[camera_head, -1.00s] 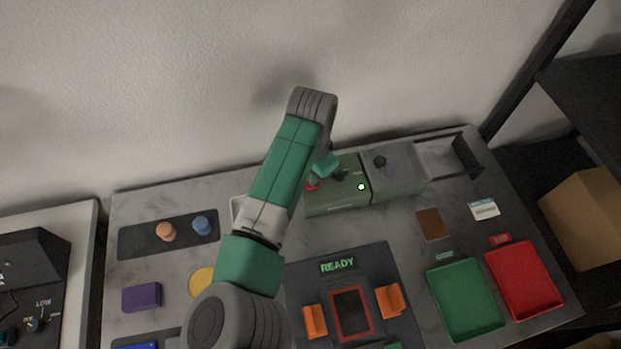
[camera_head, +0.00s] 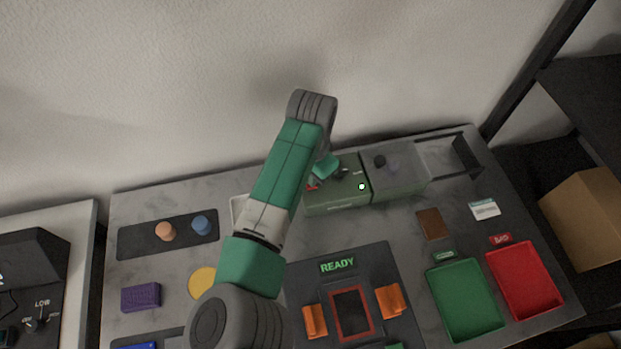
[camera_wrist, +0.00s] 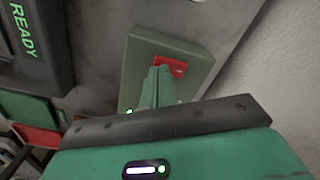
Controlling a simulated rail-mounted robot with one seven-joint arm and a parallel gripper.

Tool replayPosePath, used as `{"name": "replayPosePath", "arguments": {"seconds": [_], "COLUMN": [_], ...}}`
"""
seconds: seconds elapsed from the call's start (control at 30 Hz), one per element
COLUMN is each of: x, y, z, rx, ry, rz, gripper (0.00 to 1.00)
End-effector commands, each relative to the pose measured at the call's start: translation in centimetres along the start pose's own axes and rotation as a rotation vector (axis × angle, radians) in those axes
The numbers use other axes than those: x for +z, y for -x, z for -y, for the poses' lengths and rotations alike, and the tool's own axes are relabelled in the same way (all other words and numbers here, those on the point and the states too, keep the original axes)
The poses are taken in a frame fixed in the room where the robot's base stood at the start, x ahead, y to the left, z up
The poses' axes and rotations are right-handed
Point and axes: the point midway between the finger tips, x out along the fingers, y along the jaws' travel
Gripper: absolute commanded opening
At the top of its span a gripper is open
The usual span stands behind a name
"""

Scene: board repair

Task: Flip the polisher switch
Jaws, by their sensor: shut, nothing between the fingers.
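The polisher (camera_head: 345,198) is a green box at the back of the bench, with a lit green lamp (camera_head: 361,187) on its top. Its red switch (camera_head: 311,188) is at the left end of the box, partly hidden behind my arm and hand. In the wrist view the red switch (camera_wrist: 176,66) lies on the green box (camera_wrist: 196,62), just beyond my fingertips. My gripper (camera_wrist: 160,70) is shut and empty, its tips over the near edge of the switch. I cannot tell whether they touch it.
A grey unit (camera_head: 398,181) with a dark knob stands against the polisher's right side. The READY fixture (camera_head: 300,276) is in front. Green (camera_head: 466,303) and red (camera_head: 527,283) trays lie at right. The wall is close behind the bench.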

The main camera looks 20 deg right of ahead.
Motion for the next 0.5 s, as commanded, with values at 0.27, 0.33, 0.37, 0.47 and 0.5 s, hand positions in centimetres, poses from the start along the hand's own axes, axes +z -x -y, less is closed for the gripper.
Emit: {"name": "replayPosePath", "arguments": {"seconds": [0.27, 0.33, 0.37, 0.47, 0.5], "x": [-0.01, -0.01, 0.00, 0.00, 0.00], "y": [-0.47, -0.58, -0.62, -0.78, -0.84], "z": [-0.02, -0.02, -0.02, -0.02, -0.02], "rx": [0.001, 0.001, 0.001, 0.000, 0.000], "ry": [0.000, 0.000, 0.000, 0.000, 0.000], "rz": [0.000, 0.000, 0.000, 0.000, 0.000], "gripper": [0.00, 0.00, 0.00, 0.00, 0.00]}}
